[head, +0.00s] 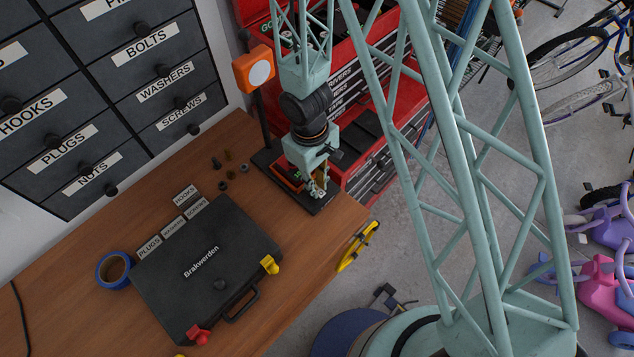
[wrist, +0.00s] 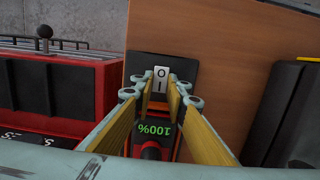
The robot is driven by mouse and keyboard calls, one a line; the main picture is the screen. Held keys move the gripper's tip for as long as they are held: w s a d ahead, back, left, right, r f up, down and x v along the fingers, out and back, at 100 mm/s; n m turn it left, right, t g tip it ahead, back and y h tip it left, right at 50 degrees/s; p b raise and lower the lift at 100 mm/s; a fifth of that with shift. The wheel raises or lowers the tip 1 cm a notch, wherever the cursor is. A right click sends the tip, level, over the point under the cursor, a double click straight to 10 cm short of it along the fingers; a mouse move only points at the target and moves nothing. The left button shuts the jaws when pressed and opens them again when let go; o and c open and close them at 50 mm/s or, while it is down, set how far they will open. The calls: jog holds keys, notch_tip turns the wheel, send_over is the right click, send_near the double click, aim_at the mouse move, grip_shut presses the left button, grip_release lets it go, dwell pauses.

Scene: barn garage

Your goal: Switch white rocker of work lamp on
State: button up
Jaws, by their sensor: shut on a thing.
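The work lamp has an orange head (head: 254,72) on a dark pole and a black base plate (head: 268,160) at the table's corner. Its white rocker (wrist: 161,80), marked O and I, shows in the wrist view just past my fingertips; I cannot tell which side is pressed. My gripper (head: 318,190) points down over the base plate. In the wrist view its fingers (wrist: 160,92) stand on either side of a red unit (wrist: 151,151) with a green "100%" display, and are shut on it. The contact itself is mostly hidden.
A black case (head: 205,262) lies on the wooden table (head: 60,290), with blue tape (head: 115,270) beside it. Small hardware pieces lie left of the lamp base. A red tool chest (head: 385,150) stands close behind. A yellow-handled tool (head: 357,246) is at the table's front edge.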

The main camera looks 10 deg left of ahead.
dwell(0.5)
jog(key=o, duration=0.9)
jog(key=shift+c, duration=0.2)
jog(key=shift+r, duration=0.1)
notch_tip(320, 180, up, 12)
jog(key=a, duration=0.1)
jog(key=shift+w, duration=0.4)
dwell(0.4)
